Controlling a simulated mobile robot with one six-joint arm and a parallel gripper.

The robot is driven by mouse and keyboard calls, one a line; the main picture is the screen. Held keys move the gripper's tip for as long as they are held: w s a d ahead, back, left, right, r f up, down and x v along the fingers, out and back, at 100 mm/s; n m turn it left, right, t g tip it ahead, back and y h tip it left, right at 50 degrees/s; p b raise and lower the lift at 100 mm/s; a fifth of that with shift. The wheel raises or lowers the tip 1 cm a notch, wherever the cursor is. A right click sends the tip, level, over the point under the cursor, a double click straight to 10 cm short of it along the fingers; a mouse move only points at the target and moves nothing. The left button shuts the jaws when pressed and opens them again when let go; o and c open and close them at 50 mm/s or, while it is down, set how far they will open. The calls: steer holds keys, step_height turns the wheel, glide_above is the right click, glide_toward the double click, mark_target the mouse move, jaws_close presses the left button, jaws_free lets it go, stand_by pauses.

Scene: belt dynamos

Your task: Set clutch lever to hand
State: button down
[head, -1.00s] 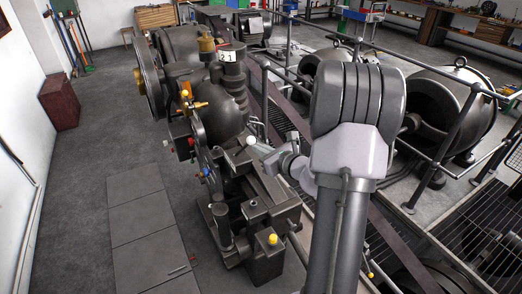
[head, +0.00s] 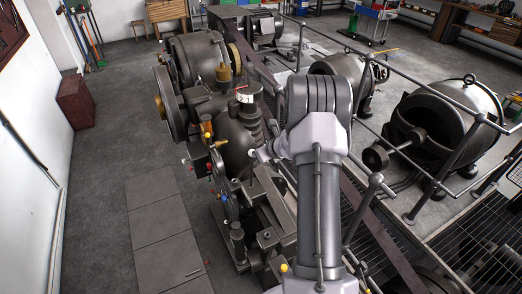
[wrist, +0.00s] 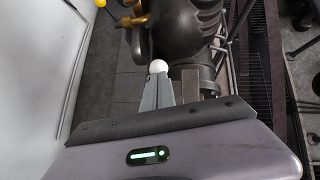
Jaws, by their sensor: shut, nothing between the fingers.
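A lever with a white ball knob (head: 252,153) stands beside the dark machine in the head view. I cannot read any label showing whether this is the clutch lever or which setting it is in. In the wrist view the white knob (wrist: 158,66) is right at the tips of my gripper (wrist: 156,86). The fingers are shut, with the knob beyond them rather than between them. I cannot tell whether they touch it. In the head view my gripper (head: 263,155) is small, just right of the knob, and my arm hides part of the machine behind it.
The machine (head: 236,128) carries a white dial (head: 244,98), small coloured controls and orange-yellow fittings. A railing (head: 440,90) and large open dynamo housings (head: 445,120) stand to the right. Grey floor (head: 110,150) is clear on the left.

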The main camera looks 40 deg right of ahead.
steer(key=shift+w+d+r, duration=0.1)
steer(key=shift+w+d, duration=0.05)
steer(key=shift+w, duration=0.45)
steer(key=shift+w+d+r, duration=0.1)
steer(key=shift+w, duration=0.5)
steer(key=shift+w+r+p, duration=0.15)
steer(key=shift+p, duration=0.2)
steer(key=shift+d, duration=0.1)
